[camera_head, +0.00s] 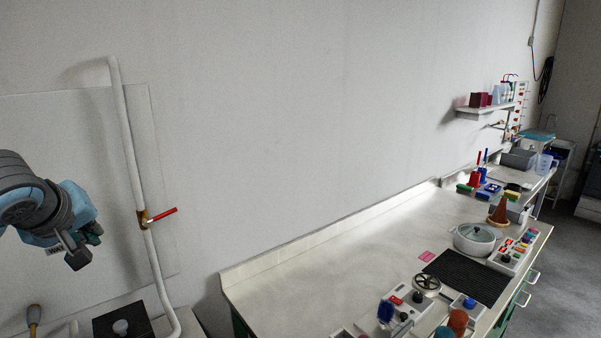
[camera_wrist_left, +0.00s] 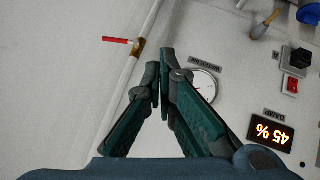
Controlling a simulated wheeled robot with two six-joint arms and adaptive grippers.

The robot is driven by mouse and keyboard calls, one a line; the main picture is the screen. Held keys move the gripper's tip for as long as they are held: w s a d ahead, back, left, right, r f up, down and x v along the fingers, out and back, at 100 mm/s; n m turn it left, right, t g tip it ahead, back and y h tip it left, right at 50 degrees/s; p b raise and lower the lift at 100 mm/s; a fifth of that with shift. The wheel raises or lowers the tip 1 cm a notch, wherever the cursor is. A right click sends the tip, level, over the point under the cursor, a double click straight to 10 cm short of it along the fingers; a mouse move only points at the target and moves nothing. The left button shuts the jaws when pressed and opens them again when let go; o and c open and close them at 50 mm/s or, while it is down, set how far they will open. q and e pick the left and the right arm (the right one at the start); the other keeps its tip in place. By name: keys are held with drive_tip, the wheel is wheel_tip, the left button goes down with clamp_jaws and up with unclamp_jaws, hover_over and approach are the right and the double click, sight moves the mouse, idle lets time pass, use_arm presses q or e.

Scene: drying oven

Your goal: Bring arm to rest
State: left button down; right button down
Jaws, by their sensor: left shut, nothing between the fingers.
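My left arm comes in from the left edge in the head view. Its gripper (camera_head: 80,257) hangs in the air in front of the pale wall panel, to the left of a white pipe (camera_head: 131,140). In the left wrist view, the two dark green fingers of the gripper (camera_wrist_left: 161,80) converge at their tips. They are shut with nothing between them. My right arm and gripper are not in view.
The pipe carries a red-handled valve (camera_head: 161,215). In the left wrist view, a panel holds a round gauge (camera_wrist_left: 203,84) and a lit 45 % display (camera_wrist_left: 271,132) beyond the fingers. A cluttered workbench (camera_head: 290,282) stands to the right.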

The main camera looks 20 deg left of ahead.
use_arm(q)
drive_tip(key=w+d+f+m+h, duration=0.1)
drive_tip(key=d+f+m, duration=0.25)
drive_tip(key=f, duration=0.45)
drive_tip(key=w+d+f+m+g+h, duration=0.1)
drive_tip(key=d+f+m, duration=0.1)
drive_tip(key=d+f, duration=0.35)
drive_tip(key=w+d+f+m+h, duration=0.1)
drive_tip(key=d+f+m, duration=0.2)
drive_tip(key=f, duration=0.7)
drive_tip(key=s+d+f+m+h, duration=0.2)
drive_tip(key=s+d+f, duration=0.25)
drive_tip(key=f, duration=0.45)
drive_tip(key=s+d+f+m+g, duration=0.1)
drive_tip(key=s+d+f+m, duration=0.1)
drive_tip(key=s+d+f, duration=0.4)
drive_tip(key=s+d+f+m+g, duration=0.1)
drive_tip(key=s+d+f+g, duration=0.15)
drive_tip(key=s, duration=0.65)
wheel_tip(320, 180, down, 24)
drive_tip(key=s+a+b, duration=0.2)
drive_tip(key=s+f+g, duration=0.2)
drive_tip(key=s+f, duration=1)
drive_tip(key=s, duration=0.1)
drive_tip(key=shift+a+b, duration=0.35)
